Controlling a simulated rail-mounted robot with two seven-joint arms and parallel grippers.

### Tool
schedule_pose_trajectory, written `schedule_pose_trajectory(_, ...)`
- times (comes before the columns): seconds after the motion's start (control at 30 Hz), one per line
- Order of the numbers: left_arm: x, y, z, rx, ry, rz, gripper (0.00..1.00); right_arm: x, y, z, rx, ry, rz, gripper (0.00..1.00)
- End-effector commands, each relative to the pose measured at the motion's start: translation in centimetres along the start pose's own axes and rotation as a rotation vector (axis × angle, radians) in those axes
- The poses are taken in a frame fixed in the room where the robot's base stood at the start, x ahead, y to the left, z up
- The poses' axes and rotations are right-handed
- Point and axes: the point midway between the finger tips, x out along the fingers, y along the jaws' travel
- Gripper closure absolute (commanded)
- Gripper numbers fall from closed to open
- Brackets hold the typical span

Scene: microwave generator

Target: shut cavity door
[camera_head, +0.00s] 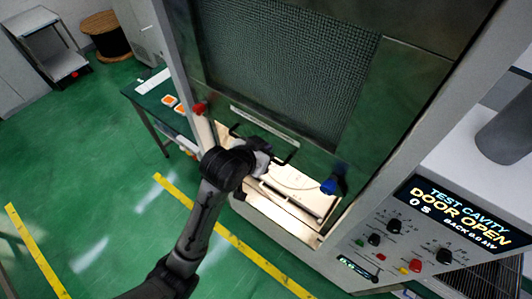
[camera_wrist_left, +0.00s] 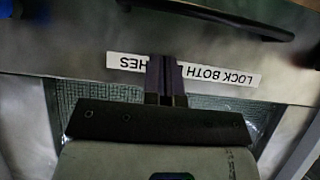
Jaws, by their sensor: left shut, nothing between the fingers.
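The cavity door (camera_head: 290,70), a metal panel with a dark mesh window, hangs raised and tilted above the lit cavity opening (camera_head: 300,195). A black bar handle (camera_head: 285,158) runs along its lower part; it also shows at the top of the left wrist view (camera_wrist_left: 215,14). My left gripper (camera_head: 264,158) is at the door's lower part by the handle. In the left wrist view its fingers (camera_wrist_left: 167,80) are shut and empty, in front of the label "LOCK BOTH LATCHES" (camera_wrist_left: 225,76), partly covering it. Whether they touch the door I cannot tell. My right gripper is out of view.
A red knob (camera_head: 199,108) and a blue knob (camera_head: 333,186) sit at the door's lower corners. The control panel display (camera_head: 455,213) reads "DOOR OPEN". A green-topped table (camera_head: 140,93) stands left of the cabinet.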

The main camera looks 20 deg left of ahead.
Motion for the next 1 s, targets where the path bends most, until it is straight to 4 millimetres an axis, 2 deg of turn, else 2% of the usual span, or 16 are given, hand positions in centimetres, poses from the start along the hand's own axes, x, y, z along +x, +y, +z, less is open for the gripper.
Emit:
schedule_pose_trajectory(0.33,2.5,0.0,2.5,-0.001,-0.001,0.001,1.00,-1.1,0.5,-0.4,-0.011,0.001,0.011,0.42)
schedule_pose_trajectory(0.87,2.9,0.1,2.9,0.001,0.001,0.001,1.00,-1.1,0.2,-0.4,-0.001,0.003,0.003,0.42)
schedule_pose_trajectory(1.0,4.1,0.9,3.7,0.011,-0.002,0.017,1.00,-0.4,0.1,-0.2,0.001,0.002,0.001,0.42)
